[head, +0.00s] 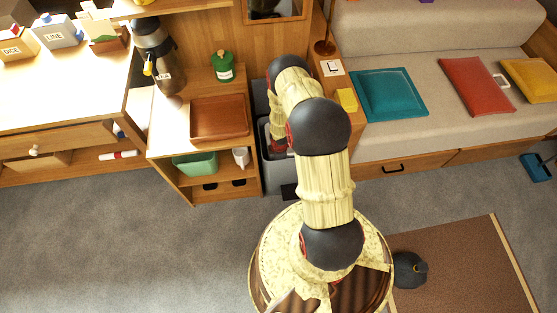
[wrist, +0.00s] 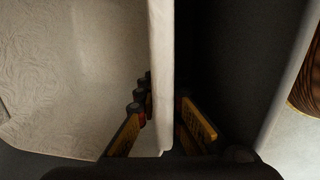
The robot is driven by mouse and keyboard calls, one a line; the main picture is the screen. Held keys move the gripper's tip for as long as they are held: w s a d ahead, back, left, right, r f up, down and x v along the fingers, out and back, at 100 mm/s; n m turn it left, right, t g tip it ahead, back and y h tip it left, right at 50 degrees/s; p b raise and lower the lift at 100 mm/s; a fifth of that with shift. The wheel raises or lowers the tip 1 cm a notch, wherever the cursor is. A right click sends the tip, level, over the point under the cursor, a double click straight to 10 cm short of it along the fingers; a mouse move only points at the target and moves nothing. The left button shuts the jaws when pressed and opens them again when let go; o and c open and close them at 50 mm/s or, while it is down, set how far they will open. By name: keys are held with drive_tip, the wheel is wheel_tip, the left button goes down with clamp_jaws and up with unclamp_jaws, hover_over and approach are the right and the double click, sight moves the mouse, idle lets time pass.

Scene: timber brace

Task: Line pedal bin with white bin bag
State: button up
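The pedal bin (head: 272,174) is a grey container in the gap between the wooden cabinet and the bench. My arm reaches down over it in the head view and hides much of it. In the wrist view a white, faintly patterned sheet, apparently the bin bag (wrist: 85,65), fills the left side. Its pale upright edge strip passes between the two yellow-brown fingers of my gripper (wrist: 163,115). One finger is on each side of the strip, and a thin dark gap shows beside the right finger. I cannot tell whether the fingers press on it.
The cabinet (head: 177,142) carries a brown tray (head: 219,119), a green canister (head: 223,67) and a dark flask (head: 160,60). The bench (head: 440,136) with cushions stands to the right. A dark round object (head: 410,270) sits by the brown mat (head: 465,265). Grey floor at front left is clear.

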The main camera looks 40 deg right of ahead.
drive_tip(key=o, duration=0.4)
drive_tip(key=shift+s+a+f+g, duration=0.1)
drive_tip(key=shift+s+a+f, duration=0.15)
drive_tip(key=shift+s, duration=0.25)
drive_tip(key=shift+s+a+f+g, duration=0.1)
drive_tip(key=shift+s+a+f, duration=0.2)
drive_tip(key=shift+s, duration=0.15)
drive_tip(key=shift+s+a+f+g, duration=0.1)
drive_tip(key=shift+s+a+f, duration=0.15)
drive_tip(key=shift+s, duration=0.25)
drive_tip(key=shift+w+d+r, duration=0.15)
drive_tip(key=shift+w+r, duration=0.1)
drive_tip(key=shift+r, duration=1.95)
drive_tip(key=shift+w+d+r, duration=0.1)
drive_tip(key=shift+w+r, duration=0.15)
drive_tip(key=shift+r, duration=2)
drive_tip(key=shift+w+d+r, duration=0.15)
drive_tip(key=shift+w+r, duration=0.1)
drive_tip(key=shift+r, duration=2.05)
